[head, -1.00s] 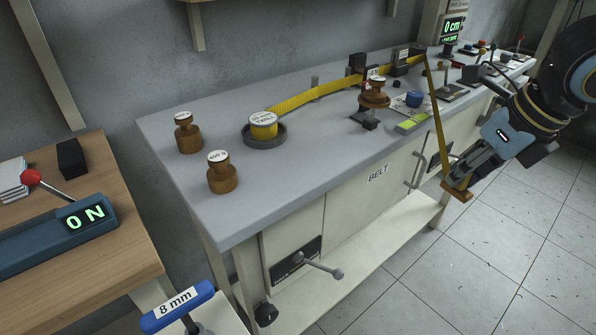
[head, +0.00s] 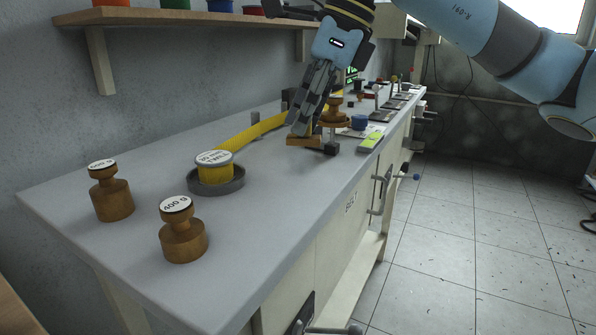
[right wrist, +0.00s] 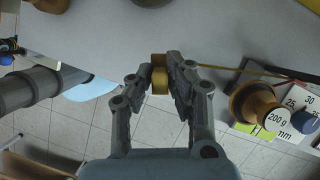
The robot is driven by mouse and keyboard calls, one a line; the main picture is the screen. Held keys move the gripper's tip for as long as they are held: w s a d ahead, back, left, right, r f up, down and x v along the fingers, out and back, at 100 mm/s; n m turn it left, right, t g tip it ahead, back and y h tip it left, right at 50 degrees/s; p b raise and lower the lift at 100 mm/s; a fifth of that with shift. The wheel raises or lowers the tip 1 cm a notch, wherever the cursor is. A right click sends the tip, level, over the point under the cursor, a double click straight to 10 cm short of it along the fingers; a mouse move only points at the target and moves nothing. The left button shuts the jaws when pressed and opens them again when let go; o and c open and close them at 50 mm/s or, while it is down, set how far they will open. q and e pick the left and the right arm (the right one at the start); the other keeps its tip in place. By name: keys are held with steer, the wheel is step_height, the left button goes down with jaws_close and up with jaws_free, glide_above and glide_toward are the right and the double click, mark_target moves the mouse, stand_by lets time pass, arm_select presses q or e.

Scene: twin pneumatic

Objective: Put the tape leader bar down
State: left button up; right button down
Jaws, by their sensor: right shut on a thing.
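My right gripper (head: 300,132) is shut on the tape leader bar (head: 303,141), a small brass-brown block. In the head view the bar is low over the grey bench top; I cannot tell whether it touches. The right wrist view shows the bar (right wrist: 159,78) between the fingertips. The yellow tape (head: 250,135) runs from its labelled reel (head: 215,172), in a dark round dish, toward the back of the bench behind my gripper. A thin yellow strip (right wrist: 245,71) leads right from the fingers in the right wrist view. My left gripper is out of view.
Brass weights (head: 111,194) and (head: 183,232) stand at the near end of the bench (head: 130,270). Another brass weight (head: 334,112) stands on a dark stand just right of my gripper, with a blue knob (head: 359,122) and a green level (head: 371,141) beyond. Bench between reel and gripper is clear.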

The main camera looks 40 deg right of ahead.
mark_target(310, 144)
step_height(310, 144, down, 2)
steer(key=shift+f, duration=0.25)
steer(key=shift+w+f+b, duration=0.1)
steer(key=shift+f+b, duration=0.25)
steer(key=shift+f, duration=1.6)
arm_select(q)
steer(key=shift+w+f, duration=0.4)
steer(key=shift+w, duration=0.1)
arm_select(e)
steer(key=shift+f, duration=0.15)
steer(key=c, duration=1.3)
jaws_free()
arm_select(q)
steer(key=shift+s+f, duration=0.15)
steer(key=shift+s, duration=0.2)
arm_select(e)
steer(key=shift+o, duration=0.2)
